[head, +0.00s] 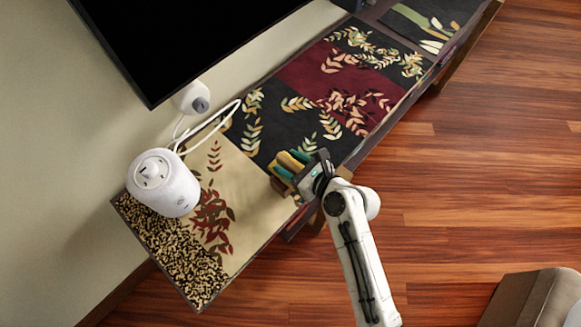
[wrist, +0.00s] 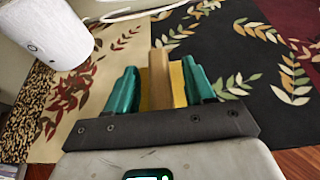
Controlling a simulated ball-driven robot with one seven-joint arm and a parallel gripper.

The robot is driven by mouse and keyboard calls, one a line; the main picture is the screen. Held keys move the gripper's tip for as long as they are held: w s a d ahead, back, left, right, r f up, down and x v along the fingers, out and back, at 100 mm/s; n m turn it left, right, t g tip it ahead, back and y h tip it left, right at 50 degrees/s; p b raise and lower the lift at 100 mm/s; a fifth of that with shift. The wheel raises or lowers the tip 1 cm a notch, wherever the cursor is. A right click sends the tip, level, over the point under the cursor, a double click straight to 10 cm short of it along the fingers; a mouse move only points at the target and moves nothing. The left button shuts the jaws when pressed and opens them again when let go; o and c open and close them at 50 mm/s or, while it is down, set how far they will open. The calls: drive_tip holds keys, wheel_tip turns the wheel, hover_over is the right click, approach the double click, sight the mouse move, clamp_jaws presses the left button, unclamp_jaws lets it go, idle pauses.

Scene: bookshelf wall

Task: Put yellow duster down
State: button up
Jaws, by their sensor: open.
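The yellow duster (head: 288,162) is at the front edge of the patterned shelf top (head: 262,205), partly hidden by my gripper. In the wrist view a tan block-like part of the duster (wrist: 160,75) and a yellow part (wrist: 178,84) show between the fingers. My gripper (head: 287,167) has green fingers, which also show in the wrist view (wrist: 160,85). It is open, with one finger on each side of the duster and a visible gap on the left. Whether the duster's underside rests on the surface is hidden.
A white cylindrical device (head: 165,185) with a white cable (head: 208,125) stands left of my gripper. A black screen (head: 180,35) hangs on the wall behind. The patterned surface farther right is clear. A brown seat (head: 530,300) is on the wooden floor at lower right.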

clamp_jaws()
idle(0.5)
drive_tip(key=shift+r, duration=0.1)
